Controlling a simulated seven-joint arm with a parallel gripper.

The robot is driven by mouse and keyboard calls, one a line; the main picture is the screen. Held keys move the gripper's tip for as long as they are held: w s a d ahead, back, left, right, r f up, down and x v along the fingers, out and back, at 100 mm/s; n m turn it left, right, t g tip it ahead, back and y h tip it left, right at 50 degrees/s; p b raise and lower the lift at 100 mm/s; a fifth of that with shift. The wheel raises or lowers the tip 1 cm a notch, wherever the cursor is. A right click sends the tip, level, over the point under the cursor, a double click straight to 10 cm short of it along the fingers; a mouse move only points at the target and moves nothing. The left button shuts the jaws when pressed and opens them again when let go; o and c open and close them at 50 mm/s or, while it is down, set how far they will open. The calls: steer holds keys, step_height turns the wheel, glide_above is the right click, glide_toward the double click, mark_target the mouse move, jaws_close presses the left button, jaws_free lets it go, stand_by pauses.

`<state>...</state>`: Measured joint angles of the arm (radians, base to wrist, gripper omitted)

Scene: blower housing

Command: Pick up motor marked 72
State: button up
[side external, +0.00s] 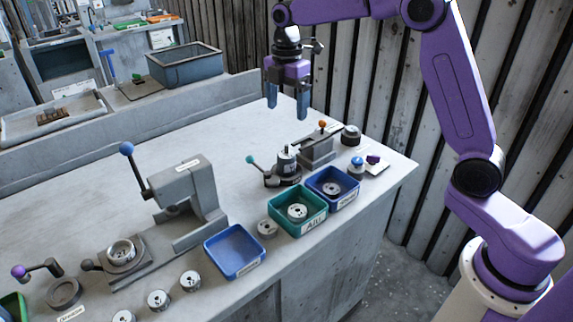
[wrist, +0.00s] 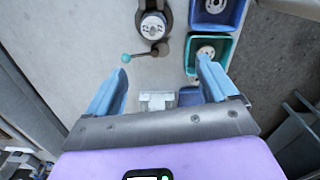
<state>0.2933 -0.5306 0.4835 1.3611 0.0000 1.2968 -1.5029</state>
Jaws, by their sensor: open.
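Several round metal motors are in view, but no number 72 can be read on any. Three stand loose at the front left, such as one motor (side external: 190,281). Another stands beside the green bin (side external: 297,228). One lies in the green bin and one in the dark blue bin (side external: 346,198). A round part sits in the press base (side external: 122,250). My gripper (side external: 287,101) is open and empty, high above the back of the bench. In the wrist view my gripper (wrist: 162,68) has both fingers apart with nothing between them.
A grey lever press (side external: 182,190) stands at centre left. A clamp fixture with a teal knob (side external: 250,159) stands behind the bins. An empty blue tray (side external: 235,251) lies at the front. The back left of the bench is clear.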

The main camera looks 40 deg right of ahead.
mark_target(286, 154)
steer(key=f, duration=0.5)
steer(key=w+f, duration=0.1)
steer(key=f, duration=0.5)
steer(key=d+f, duration=0.1)
steer(key=f, duration=0.5)
steer(key=shift+w+f, duration=0.2)
steer(key=shift+f, duration=0.05)
steer(key=shift+c, duration=0.3)
steer(key=c, duration=1.5)
